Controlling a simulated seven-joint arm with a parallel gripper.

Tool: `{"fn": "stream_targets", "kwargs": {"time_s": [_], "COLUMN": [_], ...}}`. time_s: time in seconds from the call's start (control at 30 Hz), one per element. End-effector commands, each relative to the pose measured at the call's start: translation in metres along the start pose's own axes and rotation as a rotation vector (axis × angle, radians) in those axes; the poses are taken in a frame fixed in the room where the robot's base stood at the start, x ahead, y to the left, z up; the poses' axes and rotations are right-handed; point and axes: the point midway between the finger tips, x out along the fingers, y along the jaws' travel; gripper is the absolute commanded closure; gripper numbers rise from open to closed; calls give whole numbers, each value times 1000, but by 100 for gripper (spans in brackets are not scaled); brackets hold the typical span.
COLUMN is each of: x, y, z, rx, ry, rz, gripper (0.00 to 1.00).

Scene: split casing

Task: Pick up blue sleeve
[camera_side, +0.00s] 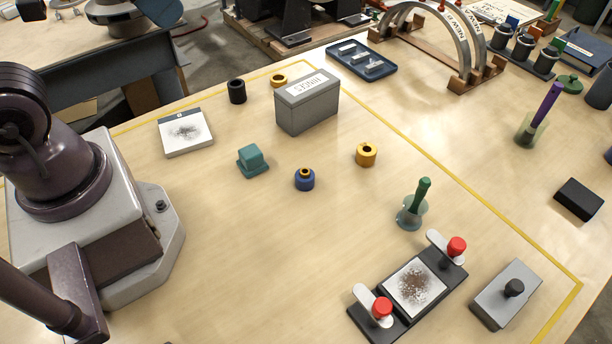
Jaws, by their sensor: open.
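The blue sleeve (304,182) stands upright on the wooden table, near the middle of the side view. It is a short, wide blue cylinder with a narrower yellow-brown ring and a dark hole at its top. Nothing touches it, and the table around it is bare. My gripper is outside the picture; only my base and parts of my arm show at the left edge.
A teal block (252,160) sits left of the sleeve, a yellow ring (366,154) right. Behind stand a grey labelled box (307,101) and a black cylinder (237,91). A green-handled tool (413,207) and a red-knobbed clamp fixture (448,277) are at front right.

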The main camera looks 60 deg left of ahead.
Motion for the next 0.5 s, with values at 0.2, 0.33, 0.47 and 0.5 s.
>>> {"fn": "stream_targets", "kwargs": {"time_s": [0.2, 0.33, 0.47, 0.5], "x": [0, 0, 0, 3], "y": [0, 0, 2, 6], "z": [0, 0, 0, 1], "rx": [0, 0, 11, 27], "ry": [0, 0, 0, -14], "rz": [0, 0, 6, 14], "gripper": [31, 31, 31, 31]}}
